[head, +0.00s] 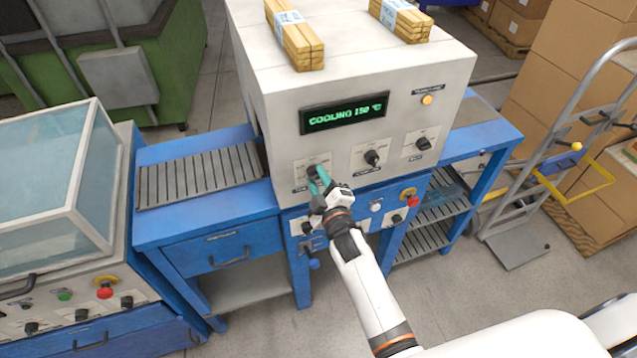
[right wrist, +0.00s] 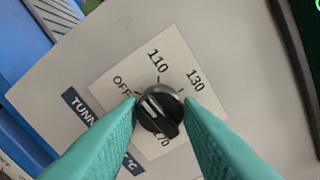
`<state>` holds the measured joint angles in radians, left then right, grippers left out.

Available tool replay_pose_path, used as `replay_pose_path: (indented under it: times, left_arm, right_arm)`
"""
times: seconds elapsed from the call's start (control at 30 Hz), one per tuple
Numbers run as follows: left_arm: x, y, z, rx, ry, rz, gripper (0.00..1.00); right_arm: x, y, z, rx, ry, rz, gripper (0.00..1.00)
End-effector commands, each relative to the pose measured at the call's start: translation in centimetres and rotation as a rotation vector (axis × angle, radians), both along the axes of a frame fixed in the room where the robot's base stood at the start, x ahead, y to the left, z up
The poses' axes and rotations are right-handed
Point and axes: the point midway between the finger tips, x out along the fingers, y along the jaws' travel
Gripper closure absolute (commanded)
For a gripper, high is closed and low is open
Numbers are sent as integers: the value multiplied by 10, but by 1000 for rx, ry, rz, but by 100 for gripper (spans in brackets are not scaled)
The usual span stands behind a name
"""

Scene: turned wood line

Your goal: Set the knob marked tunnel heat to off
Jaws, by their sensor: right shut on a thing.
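The tunnel heat knob (right wrist: 160,112) is black and round with a raised grip bar, on a pale plate marked OFF, 110, 130 and, partly hidden, 170. The white line on its bar points up-left, towards the OFF mark. The dark label beside it is partly covered and shows "TUNN" and "°C". My right gripper (right wrist: 160,103) has its teal fingers on both sides of the knob, shut on it. In the head view my right gripper (head: 317,181) is at the machine's left front knob and largely covers it. My left gripper is out of view.
The white machine's display (head: 345,113) reads "COOLING 150 °C". Two more knobs (head: 372,158) and (head: 422,143) sit to the right. A red button (head: 411,200) is on the blue panel below. Wood bundles (head: 295,38) lie on top. A hand truck (head: 545,165) stands right.

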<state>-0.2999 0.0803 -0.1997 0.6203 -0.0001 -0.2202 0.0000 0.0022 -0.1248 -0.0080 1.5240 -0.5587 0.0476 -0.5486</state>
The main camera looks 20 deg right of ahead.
Motion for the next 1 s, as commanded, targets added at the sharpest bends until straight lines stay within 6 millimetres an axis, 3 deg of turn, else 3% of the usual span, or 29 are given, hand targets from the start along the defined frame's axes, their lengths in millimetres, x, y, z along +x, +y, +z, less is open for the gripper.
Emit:
replay_pose_path:
  times: [0.5, 1.0]
  left_arm:
    - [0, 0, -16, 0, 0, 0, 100]
    - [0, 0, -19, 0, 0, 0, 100]
  right_arm:
    - [0, 0, -2, -370, -11, 0, 91]
    - [0, 0, -1, -457, -15, 1, 91]
